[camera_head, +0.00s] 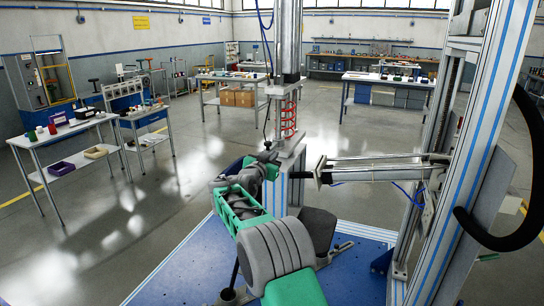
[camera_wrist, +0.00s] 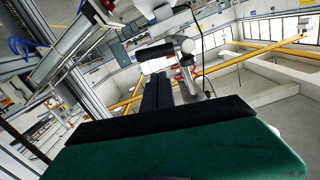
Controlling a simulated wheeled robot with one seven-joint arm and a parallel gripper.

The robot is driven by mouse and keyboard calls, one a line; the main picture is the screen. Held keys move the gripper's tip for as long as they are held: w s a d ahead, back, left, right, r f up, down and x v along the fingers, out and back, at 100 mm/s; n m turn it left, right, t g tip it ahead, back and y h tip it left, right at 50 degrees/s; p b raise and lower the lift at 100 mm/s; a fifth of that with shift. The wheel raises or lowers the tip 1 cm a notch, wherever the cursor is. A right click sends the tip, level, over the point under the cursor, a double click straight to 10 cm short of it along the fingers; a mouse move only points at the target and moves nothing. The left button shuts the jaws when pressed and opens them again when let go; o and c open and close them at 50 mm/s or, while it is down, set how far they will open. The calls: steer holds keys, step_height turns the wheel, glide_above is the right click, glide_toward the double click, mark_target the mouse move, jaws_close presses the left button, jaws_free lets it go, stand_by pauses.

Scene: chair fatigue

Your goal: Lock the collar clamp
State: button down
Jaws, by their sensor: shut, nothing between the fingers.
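My green and grey arm reaches up the middle of the head view, and my gripper (camera_head: 268,154) is at its far end, close to the post of the test rig. In the wrist view my gripper (camera_wrist: 157,80) shows as two dark fingers lying together, with nothing seen between them. Just beyond the fingertips is a dark cylindrical part (camera_wrist: 154,51) beside a silver rounded fitting (camera_wrist: 186,46). This may be the collar clamp and its handle, but I cannot be sure. I cannot tell whether the fingers touch it, or whether the clamp is locked.
A red spring (camera_head: 289,116) stands on the rig's post below a vertical cylinder (camera_head: 289,40). A horizontal cylinder (camera_head: 385,170) points at the post from the right frame (camera_head: 470,150). A dark pad (camera_head: 317,226) sits over the blue base plate (camera_head: 350,280). Workbenches stand farther back.

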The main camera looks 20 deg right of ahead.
steer(key=shift+w+f, duration=0.2)
steer(key=shift+f, duration=0.5)
steer(key=shift+f+b, duration=0.15)
steer(key=shift+b, duration=0.2)
steer(key=shift+f+m+b, duration=0.1)
steer(key=shift+m+b, duration=0.3)
steer(key=shift+b, duration=0.25)
